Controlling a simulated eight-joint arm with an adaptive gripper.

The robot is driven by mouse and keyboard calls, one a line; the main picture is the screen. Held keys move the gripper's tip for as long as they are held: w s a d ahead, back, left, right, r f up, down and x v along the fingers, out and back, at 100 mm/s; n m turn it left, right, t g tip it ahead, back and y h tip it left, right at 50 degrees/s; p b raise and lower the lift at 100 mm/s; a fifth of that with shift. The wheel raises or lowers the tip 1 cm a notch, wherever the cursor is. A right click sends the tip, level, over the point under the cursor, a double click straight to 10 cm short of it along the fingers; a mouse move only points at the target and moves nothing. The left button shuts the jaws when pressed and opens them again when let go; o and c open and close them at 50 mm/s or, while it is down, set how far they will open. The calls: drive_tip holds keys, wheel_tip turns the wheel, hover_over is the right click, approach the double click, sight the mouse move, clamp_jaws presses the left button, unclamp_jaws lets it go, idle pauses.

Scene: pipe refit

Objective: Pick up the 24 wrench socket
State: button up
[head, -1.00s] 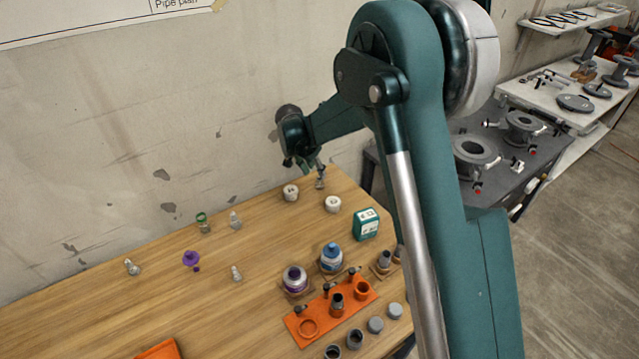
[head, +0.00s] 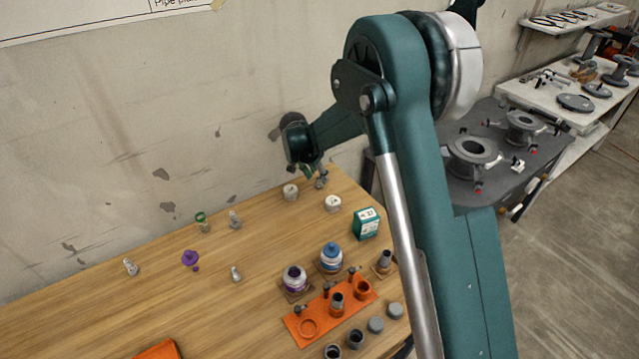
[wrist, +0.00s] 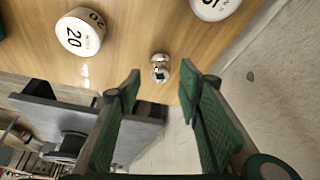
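A small silver metal piece (wrist: 160,67) stands near the table edge in the wrist view, framed between my fingertips. It may be the 24 wrench socket, but I can read no number on it. It also shows in the head view (head: 321,184), partly hidden by my gripper. My gripper (wrist: 160,80) is open and empty, its two green fingers apart and pointing toward the piece. In the head view my gripper (head: 316,172) is at the far end of the table. Similar silver pieces stand at the left (head: 131,267), back (head: 235,220) and middle (head: 236,274).
A white cylinder marked 20 (wrist: 80,32) and another numbered white cylinder (wrist: 214,6) flank the silver piece. A green box (head: 366,224), blue-topped jar (head: 331,257) and orange fixture (head: 308,328) stand nearer. The wall rises behind the table; a grey bench (head: 500,160) is at right.

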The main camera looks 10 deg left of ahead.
sight(319, 179)
drive_tip(key=shift+b+x, duration=0.3)
drive_tip(key=shift+x, duration=1.7)
drive_tip(key=c, duration=0.9)
